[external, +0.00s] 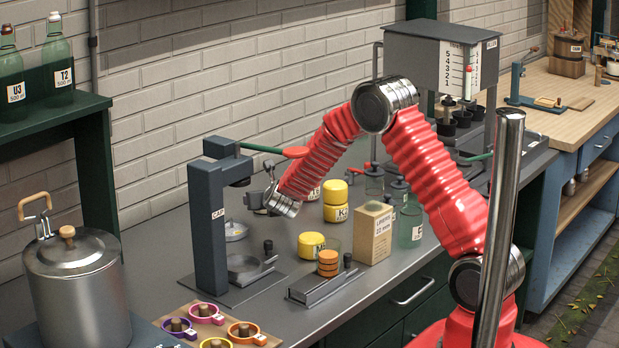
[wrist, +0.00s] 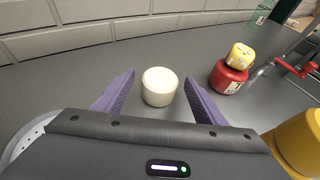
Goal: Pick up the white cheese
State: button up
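The white cheese (wrist: 159,87) is a small pale cylinder standing on the grey counter in the wrist view. My gripper (wrist: 158,76) is open, with its two purple fingers on either side of the cheese and a visible gap at each side. I cannot tell how far above the counter the fingertips are. In the external view my gripper (external: 257,200) is at the back of the counter, beside the dark capping press, and its fingers are hard to make out. The cheese is hidden there.
A red round thing (wrist: 228,78) with a yellow one (wrist: 239,56) on top stands right of the cheese. A yellow round thing (wrist: 301,140) is at the lower right. The dark press (external: 207,225) stands close by my gripper. The brick wall (wrist: 80,38) is behind.

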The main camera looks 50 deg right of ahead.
jog(key=c, duration=1.1)
jog(key=shift+r, duration=0.2)
notch_tip(320, 180, up, 10)
jog(key=shift+f, duration=0.15)
dwell(0.4)
